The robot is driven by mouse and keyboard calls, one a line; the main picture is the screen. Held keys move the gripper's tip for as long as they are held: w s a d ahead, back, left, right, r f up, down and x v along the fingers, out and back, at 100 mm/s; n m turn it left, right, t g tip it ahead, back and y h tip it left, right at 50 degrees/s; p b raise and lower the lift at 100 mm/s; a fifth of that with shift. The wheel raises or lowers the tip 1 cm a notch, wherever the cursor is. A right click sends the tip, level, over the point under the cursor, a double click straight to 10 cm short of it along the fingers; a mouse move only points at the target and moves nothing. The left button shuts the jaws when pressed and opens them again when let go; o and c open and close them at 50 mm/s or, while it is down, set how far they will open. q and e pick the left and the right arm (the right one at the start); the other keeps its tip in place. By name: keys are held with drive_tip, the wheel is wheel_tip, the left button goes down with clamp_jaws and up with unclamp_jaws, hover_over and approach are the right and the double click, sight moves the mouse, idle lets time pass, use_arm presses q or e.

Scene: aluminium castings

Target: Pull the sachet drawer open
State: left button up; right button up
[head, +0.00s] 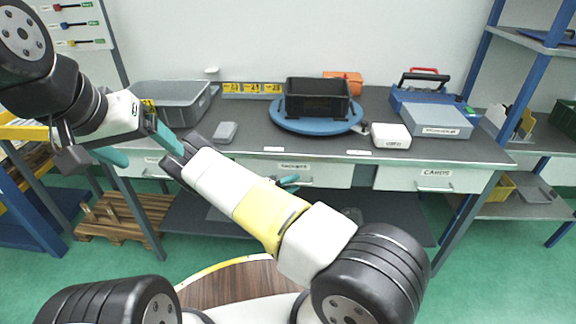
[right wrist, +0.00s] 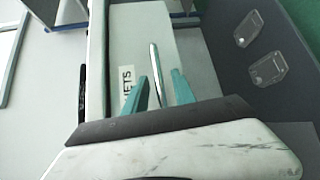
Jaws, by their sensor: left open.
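The sachet drawer (head: 325,175) is the middle drawer under the grey worktop, pale with a printed label. Its front looks flush with the bench. In the right wrist view, part of the label (right wrist: 127,90) shows beside the bar handle (right wrist: 155,68). My right gripper (right wrist: 159,77) is open, with one teal finger on each side of the handle and gaps visible. In the head view this gripper (head: 287,181) is mostly hidden behind my right arm. My left gripper (head: 138,149) is open and empty, in front of the left drawer.
On the worktop (head: 245,147) stand a grey bin (head: 172,97), a black crate (head: 317,98) on a blue turntable (head: 283,126), a white box (head: 391,136) and a blue case (head: 405,99). A right drawer (head: 395,180) and wooden pallet (head: 125,220) also show.

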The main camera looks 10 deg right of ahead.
drive_tip(key=shift+w+d, duration=0.1)
drive_tip(key=shift+d, duration=0.1)
clamp_jaws()
idle(1.3)
